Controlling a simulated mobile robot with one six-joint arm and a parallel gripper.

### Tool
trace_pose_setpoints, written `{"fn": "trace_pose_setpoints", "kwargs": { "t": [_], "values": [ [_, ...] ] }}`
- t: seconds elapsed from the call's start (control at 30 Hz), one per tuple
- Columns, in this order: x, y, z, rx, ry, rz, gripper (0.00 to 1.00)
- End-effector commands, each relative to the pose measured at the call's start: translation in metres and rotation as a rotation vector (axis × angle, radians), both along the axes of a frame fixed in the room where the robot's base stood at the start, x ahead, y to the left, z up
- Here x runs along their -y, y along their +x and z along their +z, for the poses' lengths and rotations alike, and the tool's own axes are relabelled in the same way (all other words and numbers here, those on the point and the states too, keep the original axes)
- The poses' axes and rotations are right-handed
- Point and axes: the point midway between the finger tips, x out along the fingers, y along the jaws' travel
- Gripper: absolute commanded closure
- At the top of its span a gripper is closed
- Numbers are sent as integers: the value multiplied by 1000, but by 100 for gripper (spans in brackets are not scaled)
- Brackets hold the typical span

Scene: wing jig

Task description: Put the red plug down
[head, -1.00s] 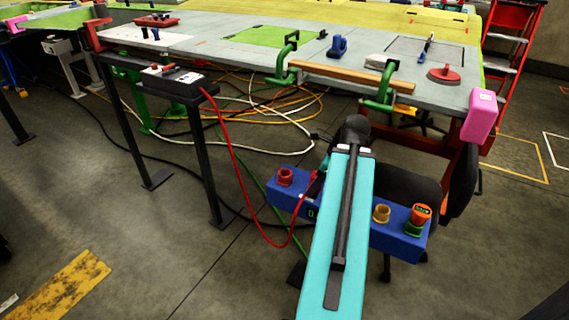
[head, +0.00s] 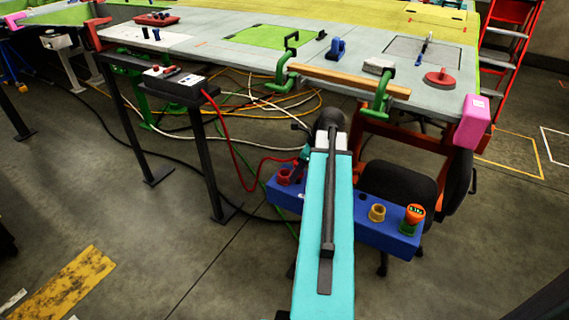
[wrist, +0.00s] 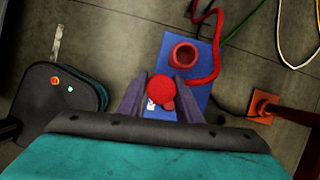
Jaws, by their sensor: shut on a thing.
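My gripper (wrist: 161,84) is shut on the red plug (wrist: 161,90), whose round red end shows between the two fingers in the wrist view. The red socket (wrist: 183,54) is a round, hollow red ring on the blue box, just beyond the plug and apart from it in the picture. In the head view the red socket (head: 284,176) stands at the left end of the blue box (head: 345,213). My gripper (head: 303,160) is small and dark there, close to the socket; the plug is too small to make out. How high the plug is above the box cannot be told.
A red cable (head: 235,165) runs from the power box (head: 176,79) on a black stand to near my gripper. A yellow socket (head: 377,213) and an orange knob (head: 413,215) sit right on the blue box. An office chair (head: 400,185) stands behind it.

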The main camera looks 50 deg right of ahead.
Motion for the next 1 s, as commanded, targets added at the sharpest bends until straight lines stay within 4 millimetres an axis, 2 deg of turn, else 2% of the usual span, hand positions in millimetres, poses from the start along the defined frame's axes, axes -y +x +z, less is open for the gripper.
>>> {"fn": "trace_pose_setpoints", "kwargs": {
  "t": [0.2, 0.53, 0.7, 1.0],
  "values": [
    [9, 33, 1, 0, -1, 2, 100],
    [18, 74, 1, 1, 0, 1, 100],
    [19, 84, 0, 1, 0, 0, 100],
    [19, 84, 0, 1, 0, 1, 100]
  ]
}}
